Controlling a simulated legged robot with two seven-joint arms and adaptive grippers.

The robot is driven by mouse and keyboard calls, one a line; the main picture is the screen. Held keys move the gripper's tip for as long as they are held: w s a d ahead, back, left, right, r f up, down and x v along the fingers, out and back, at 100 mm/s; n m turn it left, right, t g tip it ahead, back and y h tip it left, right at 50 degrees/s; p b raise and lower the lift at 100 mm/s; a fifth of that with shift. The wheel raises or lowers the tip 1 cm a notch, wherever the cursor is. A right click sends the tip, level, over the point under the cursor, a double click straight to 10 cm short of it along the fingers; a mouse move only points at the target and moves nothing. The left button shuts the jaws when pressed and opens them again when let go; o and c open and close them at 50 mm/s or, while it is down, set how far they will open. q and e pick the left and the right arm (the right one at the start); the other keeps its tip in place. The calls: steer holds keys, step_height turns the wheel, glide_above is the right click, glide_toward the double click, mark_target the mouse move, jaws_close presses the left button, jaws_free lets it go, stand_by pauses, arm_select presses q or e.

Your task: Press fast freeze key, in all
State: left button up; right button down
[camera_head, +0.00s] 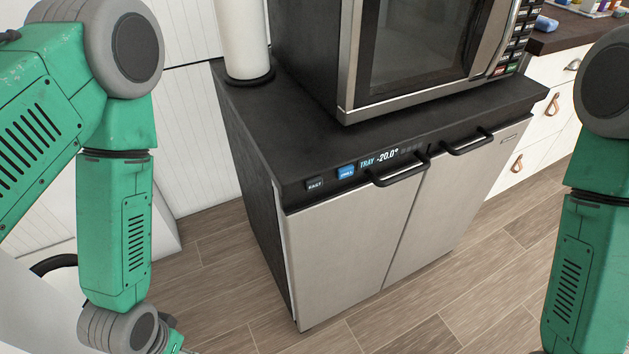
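The freezer cabinet (345,255) has a dark top and two light metal doors with black bar handles. On the front edge of its top is a control strip. A dark key (315,184) at the left end has a small label that seems to read "FAST". Right of it is a lit blue key (346,172) with a label too small to read surely. My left arm comes down at the left and my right arm at the right edge, both apart from the cabinet.
A microwave-like oven (420,50) and a white cylinder (243,40) stand on the cabinet top. White drawers (545,120) with a dark counter stand at the right. The wooden floor (230,270) in front of the cabinet is clear.

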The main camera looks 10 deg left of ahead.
arm_select(q)
jaws_close()
stand_by(1.1)
